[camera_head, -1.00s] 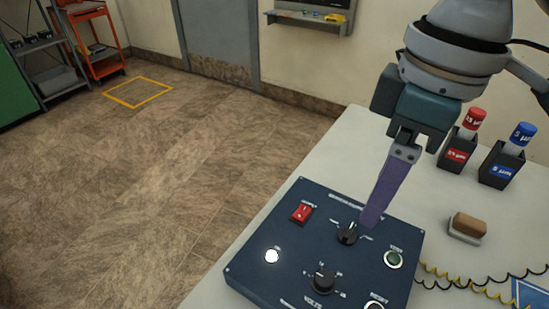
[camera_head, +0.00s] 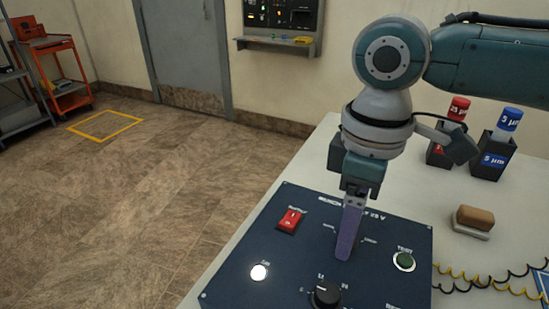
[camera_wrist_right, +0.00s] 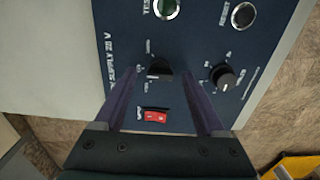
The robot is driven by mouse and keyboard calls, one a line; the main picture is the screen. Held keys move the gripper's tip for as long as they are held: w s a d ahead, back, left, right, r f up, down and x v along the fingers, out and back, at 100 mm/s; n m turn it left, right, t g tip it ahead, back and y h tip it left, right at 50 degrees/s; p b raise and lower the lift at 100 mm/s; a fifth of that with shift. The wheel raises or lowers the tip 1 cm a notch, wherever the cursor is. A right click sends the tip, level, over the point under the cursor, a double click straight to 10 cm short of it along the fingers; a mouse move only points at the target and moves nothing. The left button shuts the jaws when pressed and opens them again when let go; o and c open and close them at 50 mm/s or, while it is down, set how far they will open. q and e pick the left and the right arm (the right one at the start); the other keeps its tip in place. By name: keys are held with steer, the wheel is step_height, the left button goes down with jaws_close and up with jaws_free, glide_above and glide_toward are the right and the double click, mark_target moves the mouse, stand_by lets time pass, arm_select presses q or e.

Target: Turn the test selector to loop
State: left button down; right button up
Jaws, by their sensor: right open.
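The dark blue power supply panel (camera_head: 240,290) lies on the light table. My right gripper (camera_head: 344,254) points down over it, with its purple fingers hiding the test selector in the head view. In the right wrist view, the small black selector knob (camera_wrist_right: 160,69) shows between the two spread fingertips of my right gripper (camera_wrist_right: 158,76), with a gap on each side. The gripper is open and empty. The labels around the knob are too small to read surely. My left gripper is out of view.
Around the selector are a red rocker switch (camera_head: 290,220), a lit white lamp (camera_head: 259,272), a green TEST button (camera_head: 404,261) and a larger black dial (camera_head: 325,295). A brown-topped block (camera_head: 474,217), red (camera_head: 458,108) and blue (camera_head: 509,119) markers in holders, and coiled wires (camera_head: 500,284) lie to the right.

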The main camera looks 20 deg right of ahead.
steer(key=shift+f, duration=0.25)
steer(key=shift+c, duration=0.3)
jaws_close()
